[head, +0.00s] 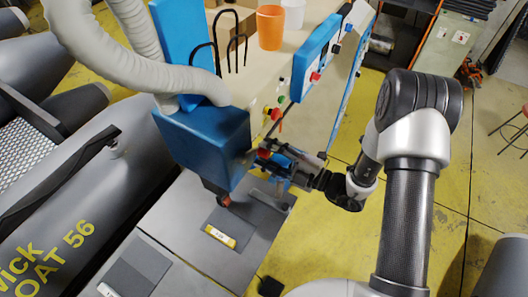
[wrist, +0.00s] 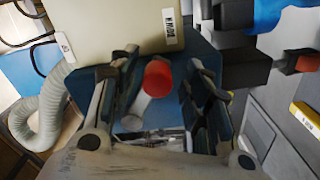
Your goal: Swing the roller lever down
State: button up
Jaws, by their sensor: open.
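The roller lever (wrist: 158,80) shows in the wrist view as a red knob on a short pale shaft, between my gripper's two fingers. In the head view its red knob (head: 263,154) is small, beside the blue machine head (head: 205,145). My gripper (wrist: 160,68) is open, with one finger on each side of the knob. I cannot tell whether either finger touches it. In the head view my gripper (head: 279,160) reaches in from the right, and its fingertips partly hide the lever.
The beige machine body (head: 255,75) with its blue control panel (head: 315,60) stands just above my gripper. A grey work surface (head: 190,215) with a yellow-labelled piece (head: 220,236) lies below. Grey inflatable boats (head: 85,195) fill the left. Yellow floor is open at right.

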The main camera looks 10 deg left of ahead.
jog(key=v, duration=1)
jog(key=shift+s+d, duration=0.2)
jog(key=shift+d, duration=0.05)
jog(key=s+a+r+n+g+h+b, duration=0.2)
jog(key=s+n+g+h+b, duration=0.7)
jog(key=n, duration=1.4)
jog(key=s+d+f+n+t+h+b, duration=0.1)
jog(key=s+d+n+t+h+b, duration=0.3)
jog(key=n, duration=0.6)
jog(key=s+d+f+n+t+h+b, duration=0.2)
jog(key=s+d+n+t+h+b, duration=0.1)
jog(key=d+n+b, duration=0.4)
jog(key=shift+s+d+n+t+h+b, duration=0.45)
jog(key=shift+s+d+n, duration=0.9)
jog(key=shift+n, duration=0.85)
